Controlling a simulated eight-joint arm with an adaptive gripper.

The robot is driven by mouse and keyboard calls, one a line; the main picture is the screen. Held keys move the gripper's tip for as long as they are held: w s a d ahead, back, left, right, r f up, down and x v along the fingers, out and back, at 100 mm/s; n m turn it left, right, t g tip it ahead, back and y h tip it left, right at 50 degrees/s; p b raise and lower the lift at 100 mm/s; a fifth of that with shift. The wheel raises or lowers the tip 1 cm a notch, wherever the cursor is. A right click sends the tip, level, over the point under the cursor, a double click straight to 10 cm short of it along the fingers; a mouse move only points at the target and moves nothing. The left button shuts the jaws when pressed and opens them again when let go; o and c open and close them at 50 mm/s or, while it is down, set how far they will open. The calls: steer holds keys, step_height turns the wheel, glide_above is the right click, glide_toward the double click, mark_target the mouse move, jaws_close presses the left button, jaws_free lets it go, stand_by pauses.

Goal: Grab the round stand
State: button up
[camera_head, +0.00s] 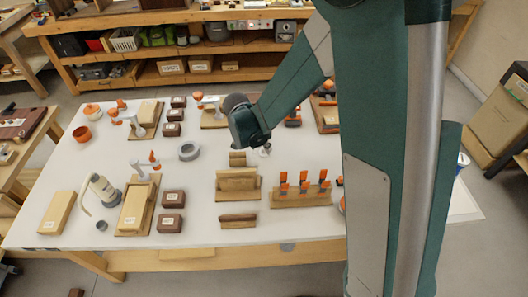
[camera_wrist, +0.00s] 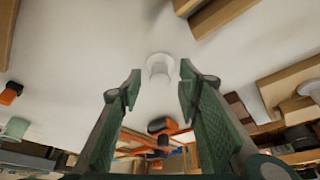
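A small white round piece (camera_wrist: 160,68), which looks like the round stand, stands on the white table. In the wrist view it sits between and just beyond the fingertips of my gripper (camera_wrist: 160,88). The two green fingers are spread apart with a clear gap on each side of the piece, and I see no contact. In the head view my wrist (camera_head: 248,122) hangs over the middle of the table, and the fingers are mostly hidden there. A grey ring (camera_head: 189,151) lies flat to the left of my wrist.
Wooden blocks (camera_head: 238,181) and a rack with orange-topped pieces (camera_head: 300,195) stand nearer the front edge. Brown boxes (camera_head: 172,198), a grey-white device (camera_head: 104,188) and an orange pot (camera_head: 82,134) are on the left. Bare table lies around the grey ring.

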steer(key=shift+x, duration=1.45)
steer(key=shift+c, duration=0.2)
steer(key=c, duration=0.7)
